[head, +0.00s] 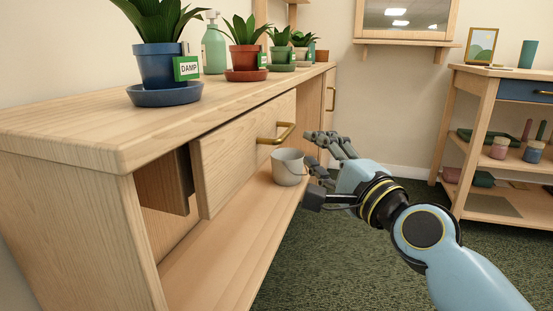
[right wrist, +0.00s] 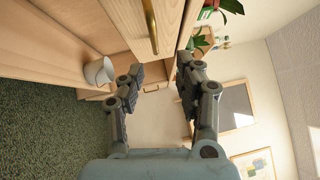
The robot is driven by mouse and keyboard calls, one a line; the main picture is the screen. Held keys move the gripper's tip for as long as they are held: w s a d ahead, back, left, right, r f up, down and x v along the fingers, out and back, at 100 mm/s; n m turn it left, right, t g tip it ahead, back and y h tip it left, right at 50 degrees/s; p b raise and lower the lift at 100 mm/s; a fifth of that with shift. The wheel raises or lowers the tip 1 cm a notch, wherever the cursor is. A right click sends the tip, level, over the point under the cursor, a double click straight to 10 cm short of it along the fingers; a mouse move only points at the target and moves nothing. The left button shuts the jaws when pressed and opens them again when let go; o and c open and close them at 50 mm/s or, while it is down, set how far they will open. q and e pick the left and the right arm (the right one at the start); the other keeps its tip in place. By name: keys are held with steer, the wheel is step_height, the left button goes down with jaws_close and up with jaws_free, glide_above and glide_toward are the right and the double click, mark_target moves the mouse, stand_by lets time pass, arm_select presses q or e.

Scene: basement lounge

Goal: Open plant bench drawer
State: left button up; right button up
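The plant bench (head: 75,135) runs from the near left to the back. Its wooden drawer front (head: 235,160) has a brass bar handle (head: 285,133). A gap shows left of the drawer front; I cannot tell how far out the drawer stands. My right gripper (head: 309,168) is open and empty, just right of the handle and apart from it. In the right wrist view, the handle (right wrist: 151,25) lies ahead of the open fingers (right wrist: 162,66), on the drawer front (right wrist: 165,12). My left gripper is not in view.
A grey bucket (head: 288,168) stands on the lower shelf, close to my right fingers. Potted plants, including a blue pot (head: 160,65) with a "DAMP" tag, and a green bottle (head: 214,45) stand on top. Another shelf unit (head: 480,130) is at right. Green carpet (head: 330,255) lies open between.

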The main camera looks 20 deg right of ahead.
mark_target(288, 130)
steer(key=x, duration=0.7)
steer(key=f+b+x, duration=0.1)
steer(key=x, duration=0.2)
steer(key=shift+w+a, duration=0.1)
steer(key=shift+w, duration=0.4)
steer(key=shift+c, duration=0.3)
jaws_close()
steer(key=shift+f, duration=0.15)
